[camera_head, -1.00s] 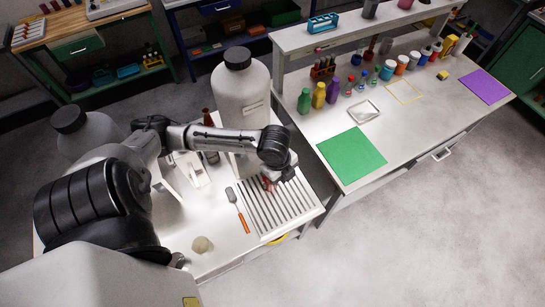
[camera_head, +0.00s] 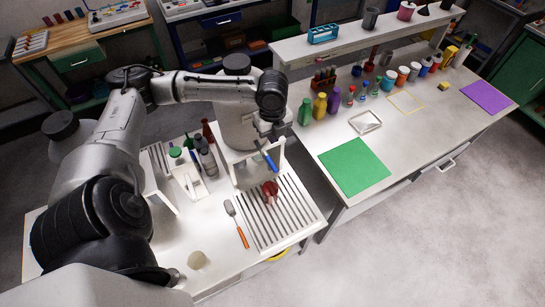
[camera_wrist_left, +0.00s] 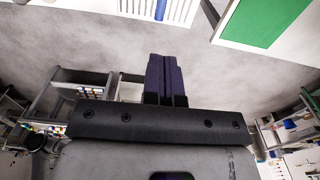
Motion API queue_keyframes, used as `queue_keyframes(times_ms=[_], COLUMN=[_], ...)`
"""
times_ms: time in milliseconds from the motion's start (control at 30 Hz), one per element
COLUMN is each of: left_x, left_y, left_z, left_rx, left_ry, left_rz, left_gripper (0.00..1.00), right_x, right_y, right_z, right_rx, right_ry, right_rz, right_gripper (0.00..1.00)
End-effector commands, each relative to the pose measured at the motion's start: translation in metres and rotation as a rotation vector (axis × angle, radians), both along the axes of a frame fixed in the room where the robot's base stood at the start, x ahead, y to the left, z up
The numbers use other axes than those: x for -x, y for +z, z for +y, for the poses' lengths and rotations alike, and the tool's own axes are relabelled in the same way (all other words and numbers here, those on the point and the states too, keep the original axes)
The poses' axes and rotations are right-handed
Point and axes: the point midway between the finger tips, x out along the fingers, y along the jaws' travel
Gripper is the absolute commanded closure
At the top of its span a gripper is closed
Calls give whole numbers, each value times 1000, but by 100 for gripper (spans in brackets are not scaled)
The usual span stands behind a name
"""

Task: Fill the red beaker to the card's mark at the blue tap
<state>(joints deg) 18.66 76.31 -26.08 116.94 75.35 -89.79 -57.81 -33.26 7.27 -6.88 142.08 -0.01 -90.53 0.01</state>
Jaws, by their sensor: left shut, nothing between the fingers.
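The red beaker (camera_head: 270,192) stands on the slatted drain rack (camera_head: 290,225), below a slim blue piece (camera_head: 267,157) that appears to be the blue tap's handle. A blue strip (camera_wrist_left: 160,10) also shows against white slats at the top of the left wrist view. My left gripper (camera_head: 272,131) is above and apart from the beaker, close to the blue piece; I cannot tell if they touch. Its fingers (camera_wrist_left: 165,65) are shut together and empty. The fill level and the card's mark cannot be made out. My right gripper is out of view.
A large white tank (camera_head: 238,125) stands behind the rack, partly covered by my left arm. An orange-handled brush or spatula (camera_head: 237,224) lies left of the rack. Bottles (camera_head: 205,155) stand farther back. A green mat (camera_head: 354,167) lies on the right bench across a gap.

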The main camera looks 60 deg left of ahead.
Motion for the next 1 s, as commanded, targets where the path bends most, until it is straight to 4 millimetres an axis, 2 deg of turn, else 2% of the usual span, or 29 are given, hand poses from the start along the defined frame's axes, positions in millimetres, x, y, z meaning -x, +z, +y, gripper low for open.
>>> queue_keyframes(times_ms=[167, 700, 1000], left_x=[1, 0, 1], left_y=[-16, -110, -136], left_z=[0, -1, 0], left_rx=[1, 2, 0], left_ry=[1, 2, 1], left_rz=[4, 3, 1], left_gripper=[100, 100, 100], right_x=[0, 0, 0], right_y=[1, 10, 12], right_z=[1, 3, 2], right_rx=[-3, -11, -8], right_ry=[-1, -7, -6], right_rz=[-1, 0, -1], right_gripper=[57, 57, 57])
